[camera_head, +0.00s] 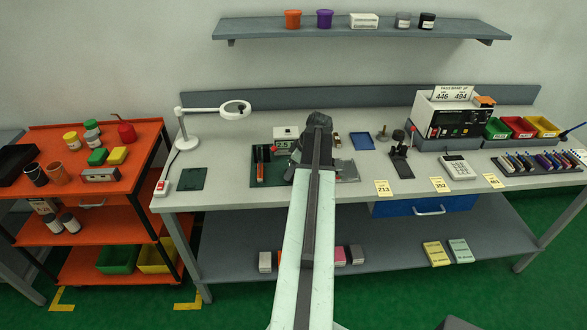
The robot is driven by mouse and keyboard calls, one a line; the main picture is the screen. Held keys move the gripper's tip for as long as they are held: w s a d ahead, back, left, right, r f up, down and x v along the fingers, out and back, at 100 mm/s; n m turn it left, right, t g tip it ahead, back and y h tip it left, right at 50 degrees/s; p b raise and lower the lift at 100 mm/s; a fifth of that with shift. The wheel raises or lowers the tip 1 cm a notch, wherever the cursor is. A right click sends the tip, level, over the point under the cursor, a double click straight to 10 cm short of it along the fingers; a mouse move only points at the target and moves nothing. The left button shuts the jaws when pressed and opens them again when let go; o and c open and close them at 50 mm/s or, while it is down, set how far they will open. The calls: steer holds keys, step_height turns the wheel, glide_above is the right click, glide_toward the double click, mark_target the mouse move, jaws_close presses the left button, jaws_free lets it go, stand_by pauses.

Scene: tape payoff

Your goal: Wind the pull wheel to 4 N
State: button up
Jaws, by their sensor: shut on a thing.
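My arm reaches straight out over the bench, and my gripper (314,150) is low at the payoff fixture in the middle. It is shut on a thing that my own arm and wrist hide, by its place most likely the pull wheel. Just left of the gripper stands a small white gauge (286,133) with a green display that seems to read 2.5. In front of it a dark green mat (272,180) bears an upright dark and orange piece (260,171).
A white magnifier lamp (212,110) stands left of the fixture. A blue tray (361,141), a dark stand (401,163) and a white keypad device (458,168) lie to the right. An orange cart (140,180) stands left of the bench. A shelf (360,27) hangs above.

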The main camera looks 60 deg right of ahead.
steer(key=m, duration=0.1)
steer(key=m+h, duration=0.1)
steer(key=m, duration=0.1)
steer(key=shift+a, duration=0.25)
steer(key=shift+w+m+h, duration=0.1)
steer(key=shift+m+h, duration=0.5)
steer(key=shift+m, duration=1.1)
steer(key=o, duration=1.4)
steer(key=shift+w+f+g, duration=0.1)
steer(key=shift+g, duration=0.2)
